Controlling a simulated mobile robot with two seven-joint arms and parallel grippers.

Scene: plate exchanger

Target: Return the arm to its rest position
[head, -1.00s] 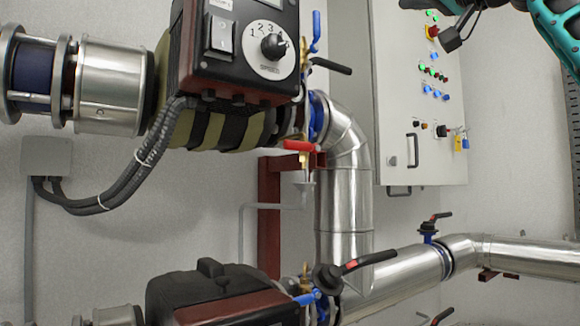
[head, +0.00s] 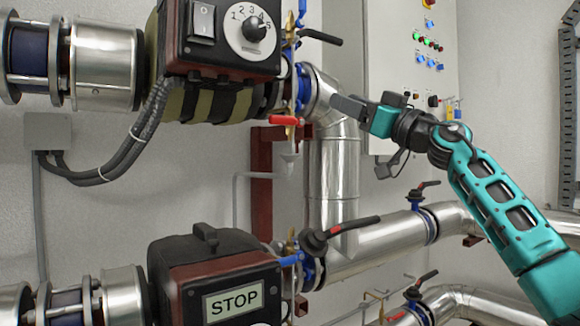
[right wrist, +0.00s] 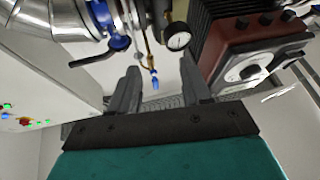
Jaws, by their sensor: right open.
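My right arm comes in from the right in the head view, teal and black. Its gripper (head: 350,108) is in front of the bent silver pipe (head: 335,150), left of the control cabinet. In the right wrist view the gripper (right wrist: 160,85) has two dark fingers standing well apart, with nothing between them. Past the fingertips are a small blue-tipped valve and a round gauge (right wrist: 177,38). My left gripper is not in view.
The upper pump box (head: 225,35) with a numbered dial is at top left. The lower pump (head: 215,280) bears a STOP sign. A grey control cabinet (head: 400,75) with lit buttons hangs behind my right arm. Valve handles (head: 345,228) stick out from the pipes. Bare wall shows at left.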

